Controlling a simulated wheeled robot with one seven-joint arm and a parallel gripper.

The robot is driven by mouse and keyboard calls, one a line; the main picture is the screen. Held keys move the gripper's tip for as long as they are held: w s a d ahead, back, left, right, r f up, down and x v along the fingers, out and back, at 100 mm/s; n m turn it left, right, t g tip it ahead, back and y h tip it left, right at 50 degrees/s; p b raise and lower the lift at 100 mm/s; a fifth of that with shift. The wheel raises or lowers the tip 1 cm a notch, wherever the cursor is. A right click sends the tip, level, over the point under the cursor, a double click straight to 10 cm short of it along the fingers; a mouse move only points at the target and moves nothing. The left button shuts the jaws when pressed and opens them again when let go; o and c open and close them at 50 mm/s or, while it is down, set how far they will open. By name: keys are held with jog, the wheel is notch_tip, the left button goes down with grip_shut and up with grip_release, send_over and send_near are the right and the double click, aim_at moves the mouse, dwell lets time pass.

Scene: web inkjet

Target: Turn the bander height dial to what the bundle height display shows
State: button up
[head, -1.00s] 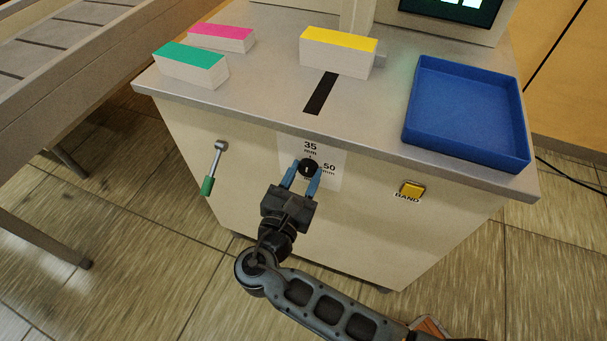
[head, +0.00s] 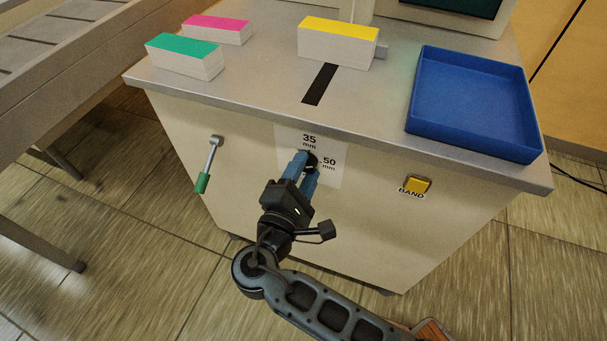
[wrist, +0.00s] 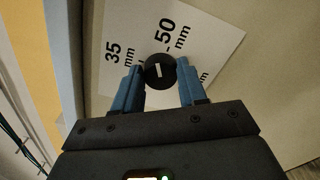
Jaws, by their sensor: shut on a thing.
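The black round height dial (wrist: 160,70) sits on a white label plate on the machine's front panel. My gripper (wrist: 160,82) is shut on the dial, one finger on each side. The display (head: 465,5) is cut off at the top edge; its reading is not visible.
A yellow-topped bundle (head: 338,44) stands by a dark slot on the machine top. Green (head: 185,58) and pink (head: 217,30) bundles stand left, a blue tray (head: 470,100) right. A green-handled lever (head: 207,165) and yellow BAND button (head: 417,185) flank the dial.

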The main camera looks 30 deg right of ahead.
jog(key=m+b, duration=0.1)
jog(key=m, duration=0.1)
jog(key=m+b, duration=0.3)
jog(key=m, duration=0.1)
jog(key=shift+f+b, duration=0.35)
jog(key=shift+f, duration=0.05)
jog(key=m+b, duration=0.5)
jog(key=m, duration=0.1)
jog(key=shift+f, duration=0.15)
jog(key=m+b, duration=0.6)
jog(key=b, duration=0.1)
jog(key=shift+f+b, duration=0.15)
jog(key=shift+b, duration=0.25)
jog(key=m+b, duration=0.4)
jog(key=shift+w+a+b, duration=0.1)
jog(key=shift+b, duration=0.3)
jog(key=shift+r+m+b, duration=0.2)
jog(key=shift+m+b, duration=0.7)
jog(key=shift+r, duration=0.1)
jog(key=o, duration=1)
jog(key=shift+r, duration=0.1)
jog(key=shift+p+v, duration=0.8)
jog(key=shift+v, duration=3.05)
